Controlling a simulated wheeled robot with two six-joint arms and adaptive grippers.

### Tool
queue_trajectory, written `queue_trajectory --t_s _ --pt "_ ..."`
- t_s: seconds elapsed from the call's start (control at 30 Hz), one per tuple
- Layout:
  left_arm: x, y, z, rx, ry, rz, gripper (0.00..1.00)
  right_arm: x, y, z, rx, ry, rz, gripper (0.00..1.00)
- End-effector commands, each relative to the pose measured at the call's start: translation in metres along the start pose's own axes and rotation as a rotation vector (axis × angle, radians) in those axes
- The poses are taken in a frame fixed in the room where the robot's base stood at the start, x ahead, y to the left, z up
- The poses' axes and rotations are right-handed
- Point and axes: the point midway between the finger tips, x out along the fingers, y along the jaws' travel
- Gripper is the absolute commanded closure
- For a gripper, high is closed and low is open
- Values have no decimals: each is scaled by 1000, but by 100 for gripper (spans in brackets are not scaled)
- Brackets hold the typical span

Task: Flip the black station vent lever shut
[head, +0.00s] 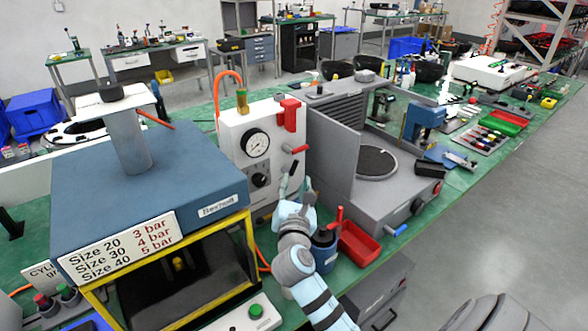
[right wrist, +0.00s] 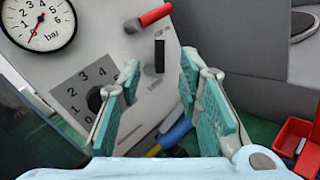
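A white panel box (head: 232,130) with a round gauge (head: 256,143) stands in the middle of the head view. In the right wrist view a short black upright lever (right wrist: 159,56) is on its face, below a red-handled lever (right wrist: 154,16). A dark dial knob (right wrist: 95,98) with numbers is to its left. My right gripper (right wrist: 160,85) is open and empty, facing the panel, with the black lever showing in the gap beyond its fingertips; I see no contact. In the head view the right gripper (head: 296,188) is in front of the panel and partly hides this area. My left gripper is out of view.
A blue-topped press (head: 90,170) with a yellow frame stands left. A grey station (head: 375,195) with an upright plate is right of the panel. A red bin (head: 358,243) and a dark blue cup (head: 324,252) are close to my right gripper.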

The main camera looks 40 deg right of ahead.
Motion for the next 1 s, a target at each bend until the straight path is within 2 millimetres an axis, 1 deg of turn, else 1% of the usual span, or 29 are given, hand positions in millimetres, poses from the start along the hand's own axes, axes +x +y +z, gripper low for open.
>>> queue_trajectory --t_s 0.03,0.1,0.2,0.3,0.43,0.67,0.7,0.87,1.0 --pt "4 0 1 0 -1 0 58 16 -1 0 -3 -3 0 68" --pt "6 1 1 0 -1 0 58 35 -1 -1 -1 -2 -1 68" --pt "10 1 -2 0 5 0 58 55 -1 -2 1 0 -2 68" --pt "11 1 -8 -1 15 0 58 67 -1 -1 0 0 -1 68" --pt "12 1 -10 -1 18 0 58 74 -1 -1 2 1 -1 68" --pt "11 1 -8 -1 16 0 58 74 -1 -1 2 2 -1 68" --pt "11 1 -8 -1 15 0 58 74 -1 -1 2 2 -1 74" --pt "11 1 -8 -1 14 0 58 74 -1 -1 2 2 -1 100" --pt "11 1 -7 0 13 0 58 74 -1 -1 2 2 -1 100"
